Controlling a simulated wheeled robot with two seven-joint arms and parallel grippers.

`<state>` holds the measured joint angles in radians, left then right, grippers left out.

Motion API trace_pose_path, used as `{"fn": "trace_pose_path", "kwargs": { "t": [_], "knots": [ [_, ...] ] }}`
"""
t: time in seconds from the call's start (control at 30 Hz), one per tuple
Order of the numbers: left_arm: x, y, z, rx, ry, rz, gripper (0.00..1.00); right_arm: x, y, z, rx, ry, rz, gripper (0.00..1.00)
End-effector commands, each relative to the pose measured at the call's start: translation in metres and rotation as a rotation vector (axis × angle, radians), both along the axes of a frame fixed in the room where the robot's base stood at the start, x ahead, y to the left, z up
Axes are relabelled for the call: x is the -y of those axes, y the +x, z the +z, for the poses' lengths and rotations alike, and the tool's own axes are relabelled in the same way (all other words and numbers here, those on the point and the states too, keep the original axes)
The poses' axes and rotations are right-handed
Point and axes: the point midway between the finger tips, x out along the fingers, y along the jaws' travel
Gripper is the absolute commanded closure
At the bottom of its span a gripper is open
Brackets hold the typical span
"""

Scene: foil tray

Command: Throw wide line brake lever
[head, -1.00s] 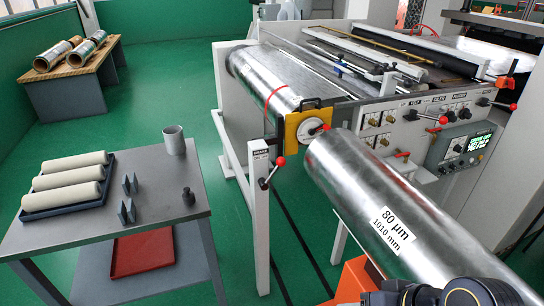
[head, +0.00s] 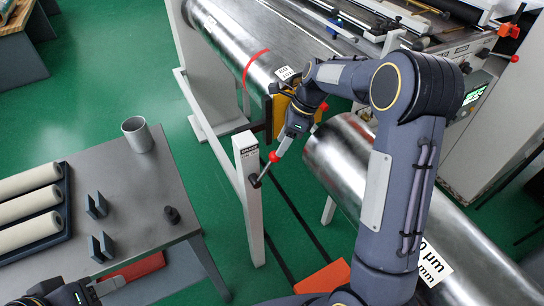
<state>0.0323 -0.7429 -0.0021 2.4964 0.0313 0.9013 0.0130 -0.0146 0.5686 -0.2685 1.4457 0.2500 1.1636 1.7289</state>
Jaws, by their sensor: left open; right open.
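The brake lever (head: 265,170) has a red ball knob and is mounted on a white post (head: 250,195) with a small label at its top. The lever tilts up and to the right from its pivot. My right gripper (head: 279,152) reaches down from the upper right, open, with its fingertips at the red knob. I cannot tell whether they touch it. My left gripper (head: 104,288) is low at the bottom left, partly cut off by the frame, open and away from the lever.
A large foil roll (head: 335,150) lies right of the post, partly behind my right arm. A steel roller (head: 240,45) of the machine runs behind. A grey table (head: 130,185) with pale rolls, a cup (head: 137,134) and small blocks stands left. Green floor is free between.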

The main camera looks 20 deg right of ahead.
Motion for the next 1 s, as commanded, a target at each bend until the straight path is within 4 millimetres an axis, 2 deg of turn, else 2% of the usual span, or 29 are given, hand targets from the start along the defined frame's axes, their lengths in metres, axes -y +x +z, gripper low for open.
{"fn": "trace_pose_path", "kwargs": {
  "t": [0.53,0.9,1.0],
  "knots": [
    [0.0,0.0,0.006,0.0,0.0,0.0,0.52,-0.03,0.002,-0.066,-0.012,0.0,-0.011,0.47],
    [0.0,0.0,0.006,0.0,0.0,0.0,0.52,-0.033,0.002,-0.072,-0.009,0.0,-0.011,0.47],
    [0.0,0.0,0.006,0.0,0.0,0.0,0.52,-0.033,0.002,-0.072,-0.009,0.0,-0.011,0.6]
  ]
}}
